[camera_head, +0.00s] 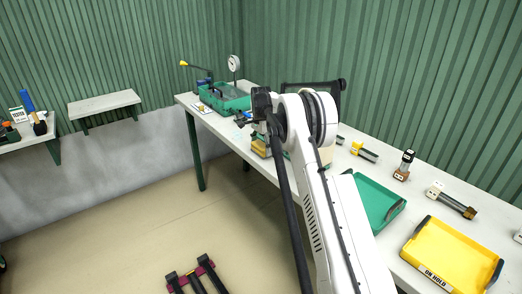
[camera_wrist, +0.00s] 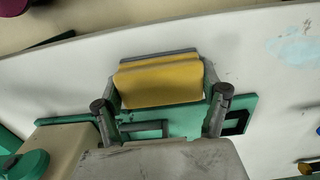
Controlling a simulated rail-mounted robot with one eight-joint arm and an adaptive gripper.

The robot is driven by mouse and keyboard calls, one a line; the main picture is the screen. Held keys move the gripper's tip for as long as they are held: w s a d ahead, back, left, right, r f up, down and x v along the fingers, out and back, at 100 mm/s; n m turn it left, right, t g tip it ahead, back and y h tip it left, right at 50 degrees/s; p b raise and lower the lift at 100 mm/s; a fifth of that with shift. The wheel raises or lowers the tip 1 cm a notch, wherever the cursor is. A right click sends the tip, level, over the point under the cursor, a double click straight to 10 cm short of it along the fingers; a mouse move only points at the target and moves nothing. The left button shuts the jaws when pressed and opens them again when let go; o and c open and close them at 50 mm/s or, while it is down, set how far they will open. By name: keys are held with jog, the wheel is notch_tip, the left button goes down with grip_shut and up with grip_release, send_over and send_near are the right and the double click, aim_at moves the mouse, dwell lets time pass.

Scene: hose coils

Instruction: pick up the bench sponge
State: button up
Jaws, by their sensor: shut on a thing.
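The bench sponge (camera_wrist: 160,82) is a yellow block with a grey layer along its far edge in the wrist view. My gripper (camera_wrist: 162,92) is shut on it, with one finger at each end. In the head view the sponge (camera_head: 259,148) shows as a small yellow patch below my gripper (camera_head: 262,135), near the bench's front edge. My arm hides part of that area. I cannot tell whether the sponge is clear of the surface.
A green flat piece (camera_wrist: 236,112) lies under and beside the gripper. The pale bench (camera_head: 228,128) also bears a green crate (camera_head: 225,98), a green tray (camera_head: 372,198), a yellow tray (camera_head: 450,255) and several fittings. Bare bench top surrounds the sponge's far side.

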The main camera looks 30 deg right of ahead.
aim_at(261, 144)
jog(key=shift+r, duration=0.1)
jog(key=shift+c, duration=0.2)
jog(key=shift+r, duration=0.6)
notch_tip(261, 144, up, 3)
jog(key=shift+f, duration=0.1)
jog(key=s+a+r+b, duration=0.1)
jog(key=s+a+r, duration=0.3)
jog(key=a+r, duration=0.3)
jog(key=a, duration=0.4)
jog(key=shift+s, duration=0.15)
jog(key=shift+d, duration=0.1)
jog(key=o, duration=0.6)
jog(key=c, duration=0.5)
jog(key=shift+f, duration=0.15)
